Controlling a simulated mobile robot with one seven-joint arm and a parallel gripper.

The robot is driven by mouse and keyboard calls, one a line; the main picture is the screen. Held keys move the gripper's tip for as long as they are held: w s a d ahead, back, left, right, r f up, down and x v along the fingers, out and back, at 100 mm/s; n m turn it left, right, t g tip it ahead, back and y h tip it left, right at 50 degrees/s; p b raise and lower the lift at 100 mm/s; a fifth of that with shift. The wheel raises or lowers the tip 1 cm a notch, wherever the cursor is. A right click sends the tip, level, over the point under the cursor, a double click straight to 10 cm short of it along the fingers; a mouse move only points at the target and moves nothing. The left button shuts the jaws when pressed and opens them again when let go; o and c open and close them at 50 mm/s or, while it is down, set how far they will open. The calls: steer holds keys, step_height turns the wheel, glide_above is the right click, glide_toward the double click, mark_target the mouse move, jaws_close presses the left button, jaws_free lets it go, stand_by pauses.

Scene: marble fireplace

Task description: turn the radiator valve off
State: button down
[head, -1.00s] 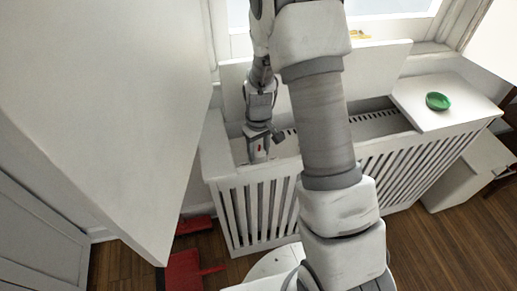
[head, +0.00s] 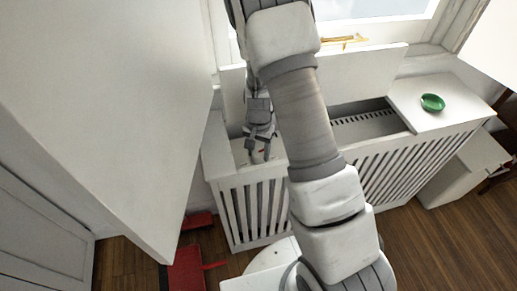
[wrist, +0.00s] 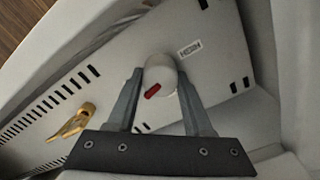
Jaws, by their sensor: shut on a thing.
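The radiator valve (wrist: 160,77) is a round white knob with a red mark on its face. In the wrist view it sits between the two fingers of my gripper (wrist: 158,84), which are shut on its sides. In the head view my gripper (head: 258,153) reaches down into the open top of the white slatted radiator cover (head: 262,213) at its left end. The knob is mostly hidden there by the fingers.
A brass fitting (wrist: 73,122) lies left of my gripper in the wrist view. A raised white panel (head: 357,76) stands behind the opening. A green bowl (head: 432,103) rests on the cover's right top. A large white surface (head: 105,110) fills the left.

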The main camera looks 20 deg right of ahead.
mark_target(259, 151)
steer(key=shift+m+p, duration=0.6)
steer(key=shift+m, duration=1.1)
steer(key=shift+c, duration=1.5)
jaws_free()
steer(key=shift+r, duration=0.1)
step_height(259, 151, up, 17)
steer(key=p, duration=0.4)
steer(key=shift+r+p, duration=0.15)
steer(key=shift+p, duration=0.2)
